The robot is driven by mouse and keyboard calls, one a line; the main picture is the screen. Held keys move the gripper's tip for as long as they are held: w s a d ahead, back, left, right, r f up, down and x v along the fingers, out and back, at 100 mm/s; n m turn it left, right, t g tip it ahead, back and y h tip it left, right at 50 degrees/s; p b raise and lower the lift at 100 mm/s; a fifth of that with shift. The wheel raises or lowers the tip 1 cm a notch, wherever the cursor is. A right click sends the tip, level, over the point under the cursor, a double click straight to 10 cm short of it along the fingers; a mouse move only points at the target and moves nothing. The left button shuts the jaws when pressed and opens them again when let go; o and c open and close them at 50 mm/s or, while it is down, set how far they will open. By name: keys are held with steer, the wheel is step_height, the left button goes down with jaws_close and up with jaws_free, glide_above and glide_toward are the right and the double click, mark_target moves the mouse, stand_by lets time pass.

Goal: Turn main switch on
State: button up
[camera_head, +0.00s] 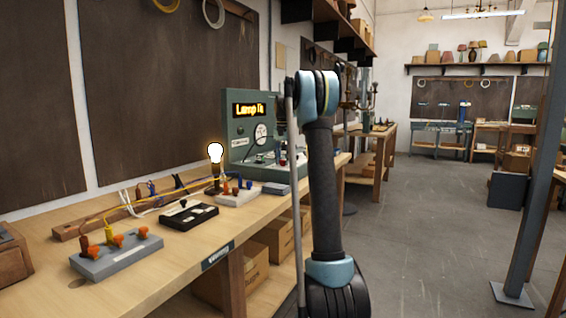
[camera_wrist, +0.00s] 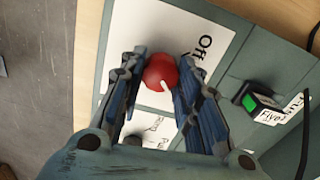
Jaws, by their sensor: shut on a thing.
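In the wrist view, a round red knob (camera_wrist: 160,72) with a white pointer line sits on a white label plate (camera_wrist: 125,38) that reads "Off" near it; the other lettering is partly covered. My gripper (camera_wrist: 163,66) is shut on the red knob, one finger at each side. My gripper and the knob are hidden behind my arm there.
A green-lit rocker (camera_wrist: 250,103) sits beside the knob's plate.

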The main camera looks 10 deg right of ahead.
stand_by(0.3)
steer(key=o, duration=1.1)
steer(key=shift+a, duration=0.1)
steer(key=shift+c, duration=0.2)
step_height(320, 180, up, 12)
steer(key=shift+f, duration=0.1)
